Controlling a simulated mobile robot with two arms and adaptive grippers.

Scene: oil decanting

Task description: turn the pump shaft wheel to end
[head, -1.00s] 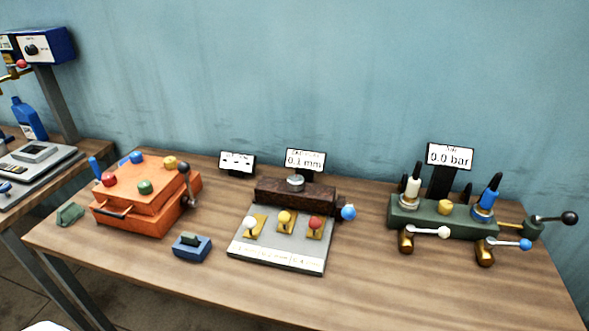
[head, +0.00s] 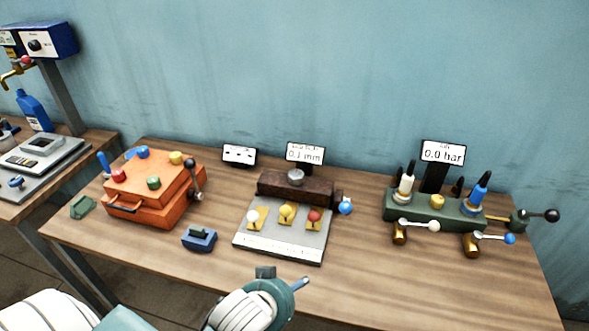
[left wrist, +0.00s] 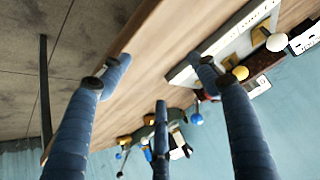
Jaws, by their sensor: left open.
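No part is marked as the pump shaft wheel, and I cannot tell which part it is. On the right of the bench in the head view is a green block (head: 415,211) with two gauge-like posts, levers and a black-ball handle (head: 552,215) at its right end. Its sign (head: 443,153) reads 0.0 bar. My left gripper (head: 283,278) is at the bench's front edge, in front of the middle grey plate. In the left wrist view my left gripper (left wrist: 158,75) has three blue fingers spread apart, holding nothing. My right gripper is out of view.
The grey plate (head: 283,242) has white, yellow and red knobs, a blue ball (head: 345,206) at its right and a 0.1 mm sign (head: 305,152). An orange box (head: 150,212) and a small blue block (head: 200,239) are left. The wooden bench (head: 400,285) is clear at front right.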

